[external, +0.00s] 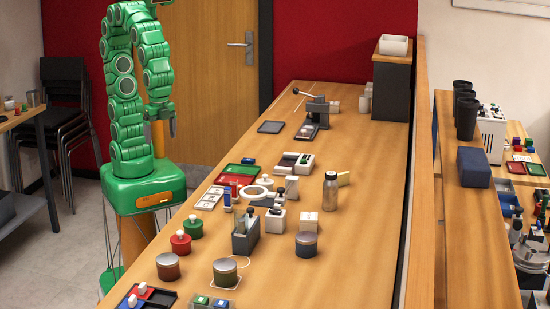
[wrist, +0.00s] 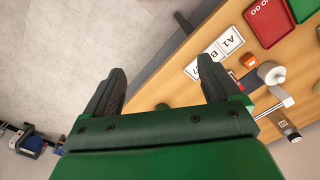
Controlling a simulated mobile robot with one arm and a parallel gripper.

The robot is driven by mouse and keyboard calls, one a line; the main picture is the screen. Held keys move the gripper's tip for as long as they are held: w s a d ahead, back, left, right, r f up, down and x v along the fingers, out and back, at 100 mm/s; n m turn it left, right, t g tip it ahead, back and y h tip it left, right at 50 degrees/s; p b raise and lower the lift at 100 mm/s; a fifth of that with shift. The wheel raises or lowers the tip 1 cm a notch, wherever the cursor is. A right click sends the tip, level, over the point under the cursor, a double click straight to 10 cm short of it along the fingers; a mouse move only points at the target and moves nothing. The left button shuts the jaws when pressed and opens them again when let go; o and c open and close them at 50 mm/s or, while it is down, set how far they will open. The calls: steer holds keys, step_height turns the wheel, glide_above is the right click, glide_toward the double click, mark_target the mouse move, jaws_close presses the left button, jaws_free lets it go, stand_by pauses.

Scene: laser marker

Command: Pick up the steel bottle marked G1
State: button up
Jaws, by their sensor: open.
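The steel bottle (external: 330,191) stands upright on the wooden bench in the external view, right of the magnifier; it is silver with a dark cap. Its marking is not readable there. In the wrist view, a silver cylinder with a dark end, apparently the bottle (wrist: 284,122), shows at the right edge, with its mark too small to read. My gripper (external: 172,128) hangs beyond the bench's left edge, well left of the bottle. Its two dark fingers (wrist: 160,82) are apart with nothing between them.
Round tins (external: 225,272) and a grey holder (external: 245,236) stand in front of the bottle. A white block (external: 309,222) is close in front of it, and a yellow block (external: 343,179) is just behind. Red and green trays (external: 240,169) lie left. The bench's right side is clear.

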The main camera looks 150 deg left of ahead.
steer(key=w+a+n+t, duration=0.1)
steer(key=w+a, duration=0.2)
steer(key=w, duration=0.3)
steer(key=w+a+n, duration=0.1)
steer(key=w+a, duration=0.3)
steer(key=w, duration=0.2)
steer(key=n+t+y, duration=0.3)
steer(key=n, duration=0.2)
glide_toward(329, 185)
step_height(329, 185, down, 4)
steer(key=s+a, duration=0.2)
steer(key=shift+w+x, duration=0.15)
steer(key=shift+x, duration=1.7)
steer(key=shift+w+x, duration=0.15)
steer(key=shift+x, duration=1.65)
steer(key=shift+a+r, duration=0.1)
steer(key=shift+a, duration=0.05)
steer(key=shift+c, duration=0.3)
steer(key=c, duration=1.1)
